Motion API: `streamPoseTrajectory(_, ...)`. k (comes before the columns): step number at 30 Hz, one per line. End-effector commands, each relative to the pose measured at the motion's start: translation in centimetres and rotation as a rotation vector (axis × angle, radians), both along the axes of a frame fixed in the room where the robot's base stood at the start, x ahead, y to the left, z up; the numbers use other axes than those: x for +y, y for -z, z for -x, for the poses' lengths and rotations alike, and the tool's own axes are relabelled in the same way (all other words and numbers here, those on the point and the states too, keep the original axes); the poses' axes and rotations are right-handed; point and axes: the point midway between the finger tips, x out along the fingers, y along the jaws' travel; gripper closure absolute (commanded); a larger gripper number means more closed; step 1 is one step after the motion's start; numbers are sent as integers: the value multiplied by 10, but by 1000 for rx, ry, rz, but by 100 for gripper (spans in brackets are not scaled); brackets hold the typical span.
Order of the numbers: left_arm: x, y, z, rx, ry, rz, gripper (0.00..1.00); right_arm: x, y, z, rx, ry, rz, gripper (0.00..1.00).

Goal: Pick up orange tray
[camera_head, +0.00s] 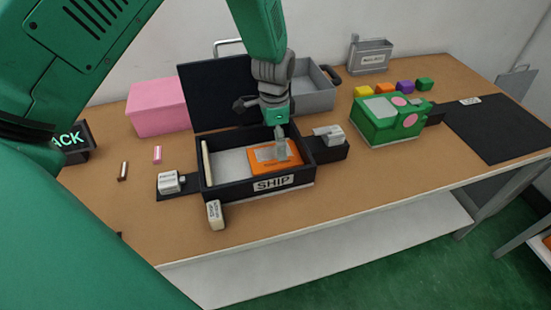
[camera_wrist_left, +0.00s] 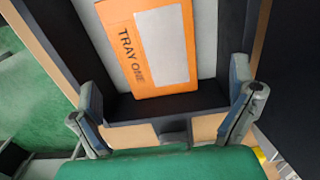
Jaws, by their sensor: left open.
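The orange tray (camera_head: 262,163) lies inside the black box marked SHIP (camera_head: 306,173), toward its right side. In the left wrist view the orange tray (camera_wrist_left: 150,82) shows a pale panel and the words TRAY ONE. My left gripper (camera_head: 281,150) is over the box, with a finger in front of the tray in the head view. In the left wrist view my left gripper (camera_wrist_left: 168,112) is open, its fingers wide apart with the tray's end between and beyond them. Whether a finger touches the tray cannot be told. My right gripper is not in view.
The box's dark lid (camera_head: 215,92) stands open behind. A pink box (camera_head: 158,108) is at the back left, a grey bin (camera_head: 313,92) behind, and a green case (camera_head: 385,125) to the right. Small colored blocks (camera_head: 384,88) sit at the back right. The table front is mostly clear.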

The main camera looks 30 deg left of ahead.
Motion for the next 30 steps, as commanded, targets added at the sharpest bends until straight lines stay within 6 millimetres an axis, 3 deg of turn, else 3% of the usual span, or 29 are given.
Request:
streamPoseTrajectory(7, -2, 20, 1, 2, 0, -1, 0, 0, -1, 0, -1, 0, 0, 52)
streamPoseTrajectory(15, -6, 57, 0, 0, 0, 0, 0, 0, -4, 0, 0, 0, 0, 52)
streamPoseTrajectory(24, -6, 62, 1, -1, 0, 1, 0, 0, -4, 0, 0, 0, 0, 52)
streamPoseTrajectory(25, -6, 62, 1, 0, 0, 0, 7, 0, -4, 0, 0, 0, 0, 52)
streamPoseTrajectory(29, -6, 62, 1, 0, 0, 0, 51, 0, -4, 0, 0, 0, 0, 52)
streamPoseTrajectory(30, -6, 62, 1, 0, 0, 0, 51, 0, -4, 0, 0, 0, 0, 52)
